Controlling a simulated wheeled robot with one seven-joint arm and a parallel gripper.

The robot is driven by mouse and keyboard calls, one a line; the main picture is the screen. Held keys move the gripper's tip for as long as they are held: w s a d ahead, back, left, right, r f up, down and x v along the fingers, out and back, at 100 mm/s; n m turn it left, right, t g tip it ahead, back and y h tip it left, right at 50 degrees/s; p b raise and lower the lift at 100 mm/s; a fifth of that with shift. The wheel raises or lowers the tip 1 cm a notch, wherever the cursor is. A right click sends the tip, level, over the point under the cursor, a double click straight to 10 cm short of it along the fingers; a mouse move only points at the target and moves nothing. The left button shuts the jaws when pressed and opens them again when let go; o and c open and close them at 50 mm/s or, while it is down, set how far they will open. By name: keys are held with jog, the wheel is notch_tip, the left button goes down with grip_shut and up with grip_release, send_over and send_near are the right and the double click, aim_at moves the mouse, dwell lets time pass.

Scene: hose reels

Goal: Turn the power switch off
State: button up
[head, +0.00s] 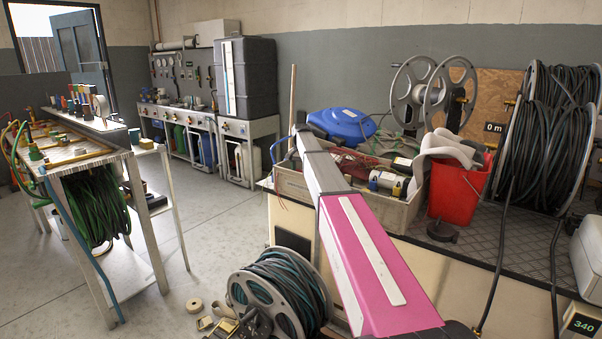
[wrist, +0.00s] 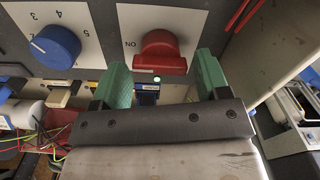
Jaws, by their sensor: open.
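The power switch (wrist: 160,50) is a red rotary knob on a white plate marked ON, upside down in the wrist view. A small green light (wrist: 157,77) glows beside it. My gripper (wrist: 162,74) is open. Its two green fingers straddle the near part of the red knob, one on each side, with a gap between them. I cannot tell whether either finger touches the knob. In the head view my arm hides the gripper, and I cannot make out the switch there.
A blue numbered dial (wrist: 55,46) sits left of the switch, with loose coloured wires below it. In the head view a red bucket (head: 457,188), a crate (head: 377,212) and hose reels crowd the bench. A hose reel (head: 281,300) stands low in front; the grey floor (head: 215,240) is partly clear.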

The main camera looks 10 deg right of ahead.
jog(key=shift+f, duration=0.9)
jog(key=c, duration=0.7)
